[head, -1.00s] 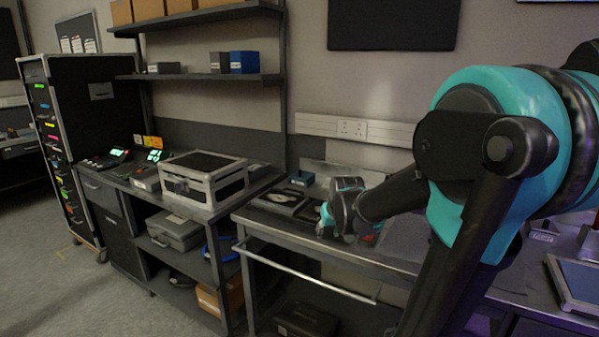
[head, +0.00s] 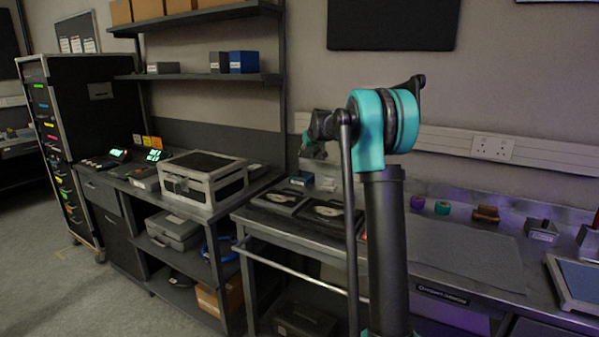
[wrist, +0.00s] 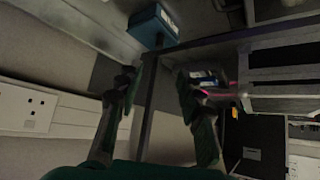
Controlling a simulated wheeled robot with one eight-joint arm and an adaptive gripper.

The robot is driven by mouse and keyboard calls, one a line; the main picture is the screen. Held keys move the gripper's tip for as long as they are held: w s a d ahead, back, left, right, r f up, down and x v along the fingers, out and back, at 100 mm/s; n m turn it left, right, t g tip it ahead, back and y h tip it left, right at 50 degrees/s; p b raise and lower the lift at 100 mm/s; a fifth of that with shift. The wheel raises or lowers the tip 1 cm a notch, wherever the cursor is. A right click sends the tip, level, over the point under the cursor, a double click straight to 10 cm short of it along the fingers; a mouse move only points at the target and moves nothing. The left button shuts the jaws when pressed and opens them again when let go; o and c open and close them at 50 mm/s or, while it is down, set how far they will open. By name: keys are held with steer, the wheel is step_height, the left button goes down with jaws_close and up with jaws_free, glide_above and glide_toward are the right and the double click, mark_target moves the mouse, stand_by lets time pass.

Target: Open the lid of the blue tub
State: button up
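A small blue tub (head: 301,178) stands at the back of the workbench, close to the wall. A blue tub with a pale label also shows at the top of the wrist view (wrist: 152,27), beyond my fingertips; its lid looks shut. My gripper (head: 313,151) is raised above and slightly right of the tub in the head view, partly hidden behind my own arm. In the wrist view my gripper (wrist: 158,85) has its two fingers wide apart with nothing between them. It does not touch the tub.
Black trays (head: 280,199) lie in front of the tub. A silver-edged case (head: 204,180) stands on the left bench. A shelf above holds another blue box (head: 243,62). A wall socket strip (head: 480,147) runs behind the bench. A grey mat (head: 465,255) lies at right.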

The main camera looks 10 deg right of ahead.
mark_target(299, 170)
steer(key=x, duration=1.7)
steer(key=shift+w, duration=0.55)
steer(key=shift+c, duration=0.2)
jaws_close()
